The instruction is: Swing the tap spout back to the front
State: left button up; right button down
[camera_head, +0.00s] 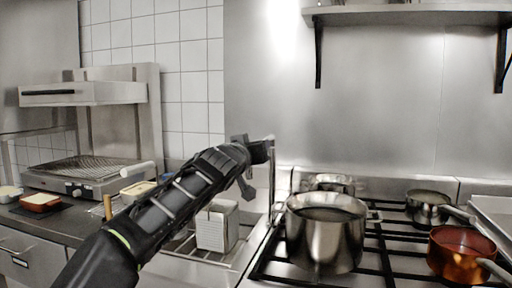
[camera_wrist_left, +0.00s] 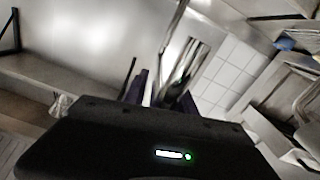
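The tap spout is a thin shiny metal pipe (camera_head: 272,183) standing upright in the head view, just left of the large pot. In the left wrist view a shiny pipe (camera_wrist_left: 174,38) runs down from the top edge toward the gap between my fingers. My left gripper (camera_head: 256,168) is at the upper part of the pipe in the head view, with its fingers apart. In the left wrist view the fingers (camera_wrist_left: 162,92) are spread, with the pipe close by or between them; contact cannot be told. The far end of the spout is hidden. My right gripper is not in view.
A large steel pot (camera_head: 326,245) stands on the hob right beside the pipe. A copper pan (camera_head: 460,254) and a smaller steel pan (camera_head: 427,207) are further right. A box-shaped grater (camera_head: 216,227) stands below my left arm. A wall shelf (camera_head: 410,14) hangs above.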

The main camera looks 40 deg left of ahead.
pick_arm(q)
jog(key=shift+o, duration=0.4)
jog(key=shift+s+d+f+b, duration=0.15)
jog(key=shift+s+d+b, duration=0.1)
jog(key=shift+s+b, duration=0.35)
jog(key=b+v, duration=0.3)
jog(key=v, duration=0.3)
jog(key=shift+s+r, duration=0.2)
jog(key=shift+s, duration=0.05)
jog(key=shift+d, duration=0.15)
